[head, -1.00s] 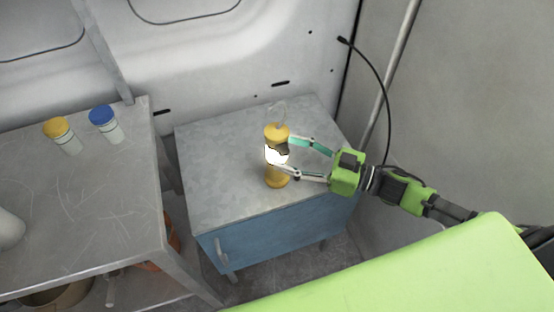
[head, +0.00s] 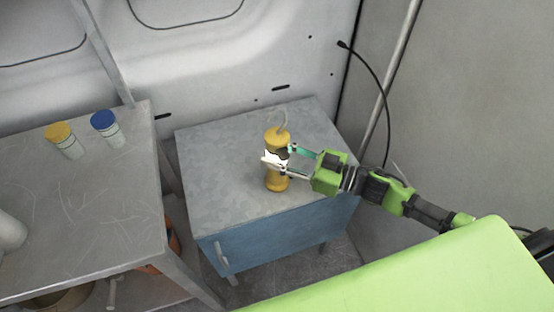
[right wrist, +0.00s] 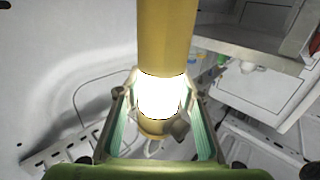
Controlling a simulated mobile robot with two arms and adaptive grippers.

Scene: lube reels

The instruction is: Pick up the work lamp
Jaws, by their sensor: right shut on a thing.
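The work lamp (head: 277,183) is a yellow cylinder with a bright white middle band and a grey hook on top. It is upright at the cabinet top; I cannot tell whether its base touches the surface. My right gripper (head: 279,156), with green and grey fingers, comes from the right and is shut on the lamp's middle. In the right wrist view, the lamp (right wrist: 166,38) stands between the two fingers (right wrist: 160,92), its lit band glowing there. My left gripper is not in view.
The lamp is at a blue cabinet with a grey metal top (head: 225,160). A grey bench (head: 90,215) on the left holds a yellow-lidded jar (head: 63,140) and a blue-lidded jar (head: 106,128). A black cable (head: 378,75) hangs by the wall. The cabinet top around the lamp is clear.

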